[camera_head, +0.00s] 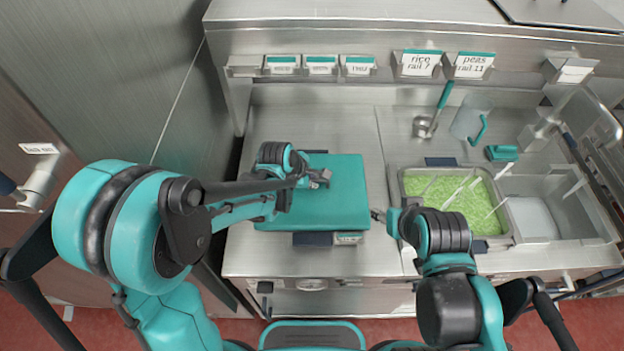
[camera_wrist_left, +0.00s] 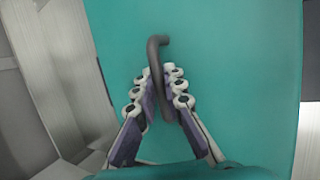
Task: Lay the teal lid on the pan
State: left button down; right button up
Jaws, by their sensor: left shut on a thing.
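The teal lid (camera_head: 345,195) is a flat rectangle over the left part of the steel counter, and it fills most of the left wrist view (camera_wrist_left: 230,70). My left gripper (camera_head: 322,178) is over the lid's middle. In the left wrist view its fingers (camera_wrist_left: 160,90) are shut on the lid's dark bent handle (camera_wrist_left: 157,50).
Labels line the back rail.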

aim_at(305, 195)
pick_arm(q)
jog(key=shift+f, duration=0.1)
jog(key=c, duration=1)
grip_release()
jog(key=shift+c, duration=0.2)
jog(key=shift+p+v, duration=2.3)
jog(key=shift+v, duration=1.2)
